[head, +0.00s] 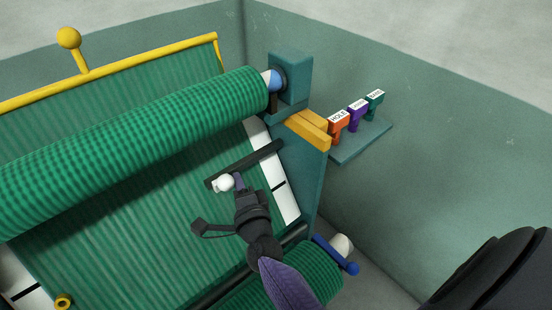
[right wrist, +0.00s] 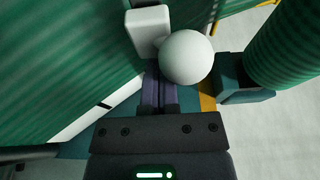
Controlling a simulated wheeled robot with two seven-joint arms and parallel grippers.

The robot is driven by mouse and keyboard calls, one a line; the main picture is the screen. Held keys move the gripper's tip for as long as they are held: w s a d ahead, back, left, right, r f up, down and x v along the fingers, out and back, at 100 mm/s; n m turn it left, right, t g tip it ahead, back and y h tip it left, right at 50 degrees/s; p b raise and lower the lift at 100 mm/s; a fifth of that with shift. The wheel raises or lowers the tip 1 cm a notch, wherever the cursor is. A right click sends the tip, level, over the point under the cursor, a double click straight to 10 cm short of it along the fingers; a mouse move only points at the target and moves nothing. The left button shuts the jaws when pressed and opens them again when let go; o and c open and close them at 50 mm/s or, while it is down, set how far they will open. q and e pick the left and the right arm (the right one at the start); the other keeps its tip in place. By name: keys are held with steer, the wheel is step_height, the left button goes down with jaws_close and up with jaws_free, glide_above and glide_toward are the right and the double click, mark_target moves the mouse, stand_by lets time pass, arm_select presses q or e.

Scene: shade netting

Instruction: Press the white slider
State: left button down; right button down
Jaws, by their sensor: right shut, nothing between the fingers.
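The white slider shows as a white block with a white ball (head: 226,182) at the lower-left end of a dark bar, in front of the green netting. In the right wrist view its white block (right wrist: 149,29) and white ball (right wrist: 187,57) are large and close beyond the fingers. My right gripper (head: 239,181) is shut and empty. Its fingertips (right wrist: 160,75) are right at the ball and block, and I cannot tell whether they touch. My left gripper is not in view.
A large green netting roll (head: 140,145) spans the upper left, below a yellow rail (head: 130,68). A teal post (head: 300,170) stands to the right. A shelf (head: 365,142) holds orange, purple and teal labelled pieces. A blue lever (head: 335,255) is low right.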

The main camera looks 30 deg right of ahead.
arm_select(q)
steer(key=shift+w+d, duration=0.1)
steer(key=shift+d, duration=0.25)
arm_select(e)
steer(key=shift+a, duration=0.15)
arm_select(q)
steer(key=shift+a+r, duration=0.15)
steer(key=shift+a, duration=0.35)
arm_select(e)
steer(key=v, duration=1)
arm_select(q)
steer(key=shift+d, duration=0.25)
arm_select(e)
steer(key=shift+d, duration=0.2)
